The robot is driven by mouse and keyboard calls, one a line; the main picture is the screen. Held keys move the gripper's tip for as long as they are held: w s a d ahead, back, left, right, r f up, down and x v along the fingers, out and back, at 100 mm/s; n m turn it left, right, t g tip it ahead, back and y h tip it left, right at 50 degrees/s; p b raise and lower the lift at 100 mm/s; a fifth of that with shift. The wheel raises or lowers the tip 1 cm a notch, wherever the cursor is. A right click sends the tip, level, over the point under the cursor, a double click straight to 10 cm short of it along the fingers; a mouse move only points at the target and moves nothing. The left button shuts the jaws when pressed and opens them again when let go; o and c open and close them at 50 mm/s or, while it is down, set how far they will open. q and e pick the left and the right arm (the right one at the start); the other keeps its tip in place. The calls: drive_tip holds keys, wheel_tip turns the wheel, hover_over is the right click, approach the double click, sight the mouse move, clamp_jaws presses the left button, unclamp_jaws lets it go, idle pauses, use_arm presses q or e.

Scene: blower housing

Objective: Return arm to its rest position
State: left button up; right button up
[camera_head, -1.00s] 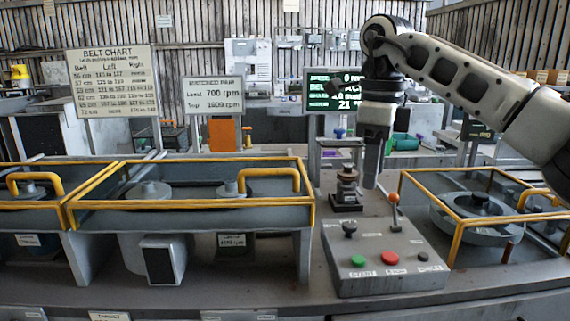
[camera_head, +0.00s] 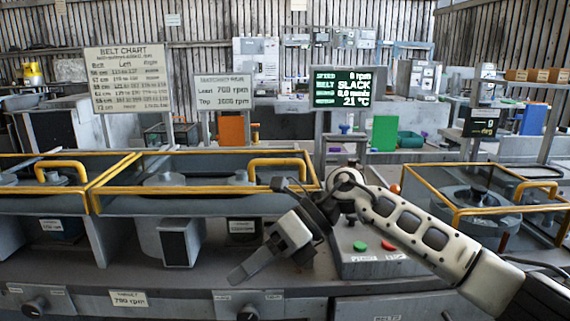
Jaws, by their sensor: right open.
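My right arm comes in from the lower right, low over the front of the bench. Its white forearm crosses in front of the grey control box (camera_head: 383,268) and hides part of it, including most of the lever. My right gripper (camera_head: 242,274) is left of the box, pointing down and to the left, above the bench front. It is open, and I see nothing held in it. The green button (camera_head: 360,246) and red button (camera_head: 388,245) show beside the forearm. My left gripper is not in view.
Yellow-railed guards surround pulley bays at left (camera_head: 205,214) and right (camera_head: 505,213). A black-faced block (camera_head: 174,246) stands near the bench front. The screen (camera_head: 343,88) reads speed 0 rpm, belt slack, 21 °C.

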drive_tip(key=s+a+m+t+y, duration=0.3)
drive_tip(key=s+a+m+y, duration=0.15)
drive_tip(key=m+y, duration=0.45)
drive_tip(key=w+d+f+m+t+h, duration=0.1)
drive_tip(key=d+f+m+t+h, duration=0.65)
drive_tip(key=m, duration=0.65)
drive_tip(key=w+d+f+m+t+h, duration=0.15)
drive_tip(key=d+f+m+t, duration=0.35)
drive_tip(key=m+t, duration=0.8)
drive_tip(key=s+d+f+m+g+h, duration=0.7)
drive_tip(key=s+d+f+m, duration=0.4)
drive_tip(key=s+f, duration=0.3)
drive_tip(key=shift+s+f+g, duration=0.2)
drive_tip(key=shift+s+g, duration=0.25)
drive_tip(key=shift+g, duration=0.3)
